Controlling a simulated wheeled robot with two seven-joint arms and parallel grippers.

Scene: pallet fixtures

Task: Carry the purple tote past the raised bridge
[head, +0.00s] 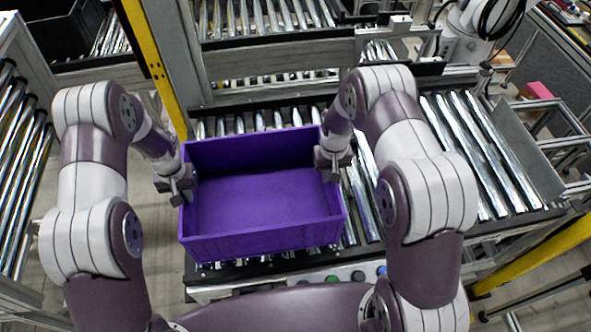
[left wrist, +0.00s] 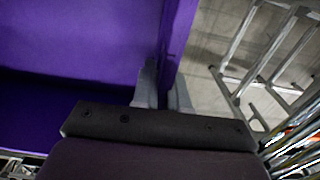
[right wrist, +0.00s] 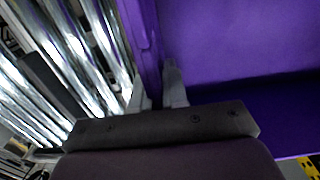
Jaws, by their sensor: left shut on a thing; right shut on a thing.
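The purple tote (head: 262,243) is an open, empty box over the front roller conveyor, in the middle of the head view. My left gripper (head: 181,190) is shut on its left wall. In the left wrist view my left fingers (left wrist: 163,90) straddle the tote's wall (left wrist: 178,40). My right gripper (head: 332,168) is shut on its right wall. In the right wrist view my right fingers (right wrist: 158,88) straddle the tote's wall (right wrist: 143,35). I cannot tell whether the tote's underside touches the rollers. I cannot tell which structure is the raised bridge.
Free rollers (head: 478,155) extend to the right of the tote. A yellow post (head: 155,65) stands behind its left side. A raised grey frame with rollers (head: 270,60) stands behind it. Buttons (head: 358,275) sit on the conveyor's front edge. Another roller rack (head: 20,150) is at far left.

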